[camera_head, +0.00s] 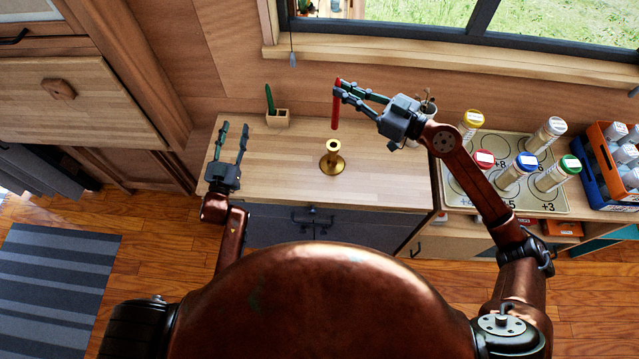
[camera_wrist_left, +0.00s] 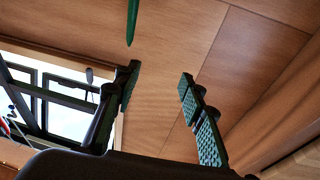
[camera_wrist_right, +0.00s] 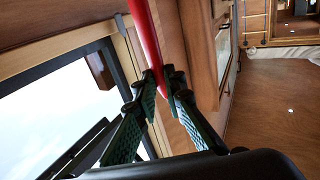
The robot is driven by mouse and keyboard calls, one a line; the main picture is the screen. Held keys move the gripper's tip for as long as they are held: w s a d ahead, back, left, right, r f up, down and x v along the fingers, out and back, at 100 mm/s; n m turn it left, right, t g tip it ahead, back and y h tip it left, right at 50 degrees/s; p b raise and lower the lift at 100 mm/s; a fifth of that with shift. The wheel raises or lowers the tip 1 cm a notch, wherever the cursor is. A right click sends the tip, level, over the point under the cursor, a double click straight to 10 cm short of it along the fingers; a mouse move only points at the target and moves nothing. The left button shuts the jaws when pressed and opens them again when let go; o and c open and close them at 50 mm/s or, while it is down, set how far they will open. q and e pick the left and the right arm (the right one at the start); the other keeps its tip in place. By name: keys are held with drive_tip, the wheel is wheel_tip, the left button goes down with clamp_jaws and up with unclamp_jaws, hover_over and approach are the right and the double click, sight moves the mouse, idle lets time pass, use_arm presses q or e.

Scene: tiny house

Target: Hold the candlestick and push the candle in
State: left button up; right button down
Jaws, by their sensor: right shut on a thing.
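The brass candlestick (camera_head: 332,160) stands upright on the wooden counter (camera_head: 280,165). A red candle (camera_head: 335,110) is held upright in my right gripper (camera_head: 340,88), near its upper end. Its lower end hangs above the candlestick, apart from it in the head view. In the right wrist view the red candle (camera_wrist_right: 147,35) passes between the closed fingertips (camera_wrist_right: 165,78). My left gripper (camera_head: 233,140) is at the counter's left side, open and empty, left of the candlestick. Its fingers are spread apart in the left wrist view (camera_wrist_left: 160,85).
A wooden holder (camera_head: 278,118) with a green pointed item (camera_head: 269,98) stands at the counter's back. At right, several capped tubes stand on a numbered board (camera_head: 515,198), beside an orange crate (camera_head: 597,140). The counter between my left gripper and the candlestick is clear.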

use_arm(q)
drive_tip(key=s+d+f+m+g+h, duration=0.1)
drive_tip(key=d+f+m+g+h, duration=0.1)
drive_tip(key=d+m, duration=0.85)
drive_tip(key=s+d+f+m+g+h, duration=0.1)
drive_tip(key=d+m+g, duration=0.1)
drive_tip(key=d+m, duration=0.85)
drive_tip(key=s+d+m+t, duration=0.1)
drive_tip(key=s+d+m, duration=0.55)
drive_tip(key=m, duration=1.05)
approach(331, 158)
drive_tip(key=shift+s+a+r+h, duration=0.1)
drive_tip(key=shift+r+h, duration=0.15)
drive_tip(key=shift+h, duration=0.05)
drive_tip(key=shift+f, duration=0.25)
drive_tip(key=x, duration=1.1)
drive_tip(key=shift+w+f, duration=0.2)
drive_tip(key=shift+w, duration=0.1)
drive_tip(key=shift+c, duration=0.6)
clamp_jaws()
